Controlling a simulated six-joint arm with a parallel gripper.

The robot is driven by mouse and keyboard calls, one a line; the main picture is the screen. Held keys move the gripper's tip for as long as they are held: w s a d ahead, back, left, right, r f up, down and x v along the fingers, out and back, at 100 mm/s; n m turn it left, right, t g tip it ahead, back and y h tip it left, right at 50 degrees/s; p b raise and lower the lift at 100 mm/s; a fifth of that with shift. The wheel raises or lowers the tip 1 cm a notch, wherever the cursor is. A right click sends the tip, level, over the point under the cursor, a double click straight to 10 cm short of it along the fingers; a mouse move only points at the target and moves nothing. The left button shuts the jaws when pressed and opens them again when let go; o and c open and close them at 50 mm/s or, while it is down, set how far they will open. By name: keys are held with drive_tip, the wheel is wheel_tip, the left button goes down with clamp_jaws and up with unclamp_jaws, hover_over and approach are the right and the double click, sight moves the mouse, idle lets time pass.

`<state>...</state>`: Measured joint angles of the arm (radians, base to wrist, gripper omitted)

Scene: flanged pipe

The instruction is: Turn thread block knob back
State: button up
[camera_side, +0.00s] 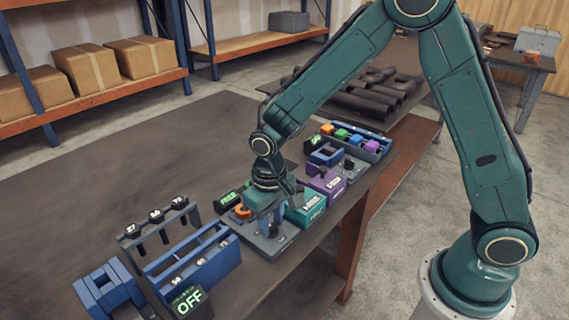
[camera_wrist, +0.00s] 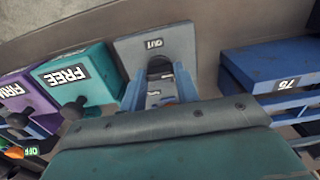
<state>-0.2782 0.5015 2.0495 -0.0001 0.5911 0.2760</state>
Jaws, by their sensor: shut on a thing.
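My gripper (camera_side: 268,218) points down at the near end of the row of blocks on the table and is shut on a part there, which I take to be the thread block knob. The knob is mostly hidden by the gripper in both views. In the wrist view, a grey plate marked OUT (camera_wrist: 142,48) stands just beyond a grey piece (camera_wrist: 153,96) with blue sides. I cannot tell how far the knob is turned.
A teal block marked FREE (camera_wrist: 62,88) with a dark knob stands close by; a purple block (camera_side: 325,187) lies beyond. A blue rack (camera_side: 192,263) and a display reading OFF (camera_side: 188,301) are at the near left. The table's left part is clear.

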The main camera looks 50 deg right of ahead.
sight(272, 224)
drive_tip(key=shift+r, duration=0.1)
drive_tip(key=o, duration=1)
wheel_tip(272, 224, up, 14)
drive_tip(key=shift+f, duration=0.1)
idle(0.4)
